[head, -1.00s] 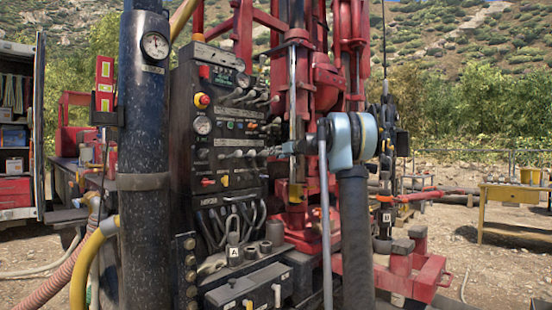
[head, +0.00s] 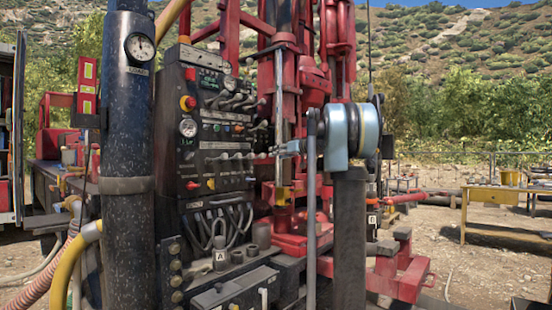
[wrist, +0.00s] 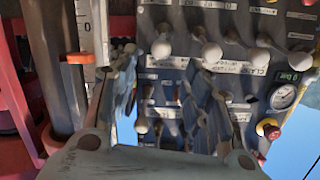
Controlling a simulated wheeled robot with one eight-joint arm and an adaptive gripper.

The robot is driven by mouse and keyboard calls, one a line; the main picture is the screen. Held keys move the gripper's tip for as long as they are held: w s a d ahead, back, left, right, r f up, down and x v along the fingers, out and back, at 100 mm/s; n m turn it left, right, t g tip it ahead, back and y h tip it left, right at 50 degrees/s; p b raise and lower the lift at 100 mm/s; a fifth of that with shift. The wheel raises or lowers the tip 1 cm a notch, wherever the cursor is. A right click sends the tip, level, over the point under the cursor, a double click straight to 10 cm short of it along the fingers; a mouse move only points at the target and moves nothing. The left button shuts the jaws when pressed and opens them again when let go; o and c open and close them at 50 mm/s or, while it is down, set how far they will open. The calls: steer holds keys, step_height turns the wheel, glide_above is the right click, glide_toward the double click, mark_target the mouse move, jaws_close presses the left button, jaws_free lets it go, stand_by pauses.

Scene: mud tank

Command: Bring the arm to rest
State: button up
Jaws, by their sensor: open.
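My gripper (head: 288,150) is at the right side of the black control panel (head: 214,115), in front of the red drill mast (head: 312,85). In the wrist view my gripper (wrist: 165,78) shows two grey fingers spread apart, with nothing held between them. Panel lever knobs (wrist: 211,52) show beyond the fingers. The picture does not settle how far the fingertips are from the levers. In the head view my arm's joint partly hides the mast and fingers.
A dark cylinder with a gauge (head: 128,150) stands left of the panel. A yellow hose (head: 82,250) curves beside it. A yellow table (head: 490,196) stands on open dirt ground at the right. An orange-marked rod (wrist: 80,58) is close to the left finger.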

stand_by(0.4)
steer(key=s+a+f+g+h, duration=0.1)
steer(key=s+f+g, duration=0.1)
steer(key=s+f, duration=0.65)
steer(key=s+a+f+m+g+h, duration=0.15)
steer(key=s+f, duration=0.35)
steer(key=s, duration=0.6)
steer(key=s+a+f+g+h, duration=0.1)
steer(key=s+f+g, duration=0.1)
steer(key=s+f, duration=0.6)
steer(key=s+d+f+m+g+h, duration=0.1)
steer(key=s+d+f+h, duration=0.1)
steer(key=s+f, duration=0.7)
steer(key=s+d+f+m+g+h, duration=0.1)
steer(key=s+d+f, duration=0.4)
steer(key=s+f, duration=0.5)
steer(key=s+d+f+m+g+h, duration=0.2)
steer(key=s+d+f+h, duration=0.2)
steer(key=s+f, duration=0.5)
steer(key=s, duration=0.3)
steer(key=shift+s+f+m, duration=0.25)
steer(key=shift+s+m, duration=0.1)
steer(key=shift+s, duration=0.05)
steer(key=shift+w+f, duration=0.2)
steer(key=shift+w, duration=0.3)
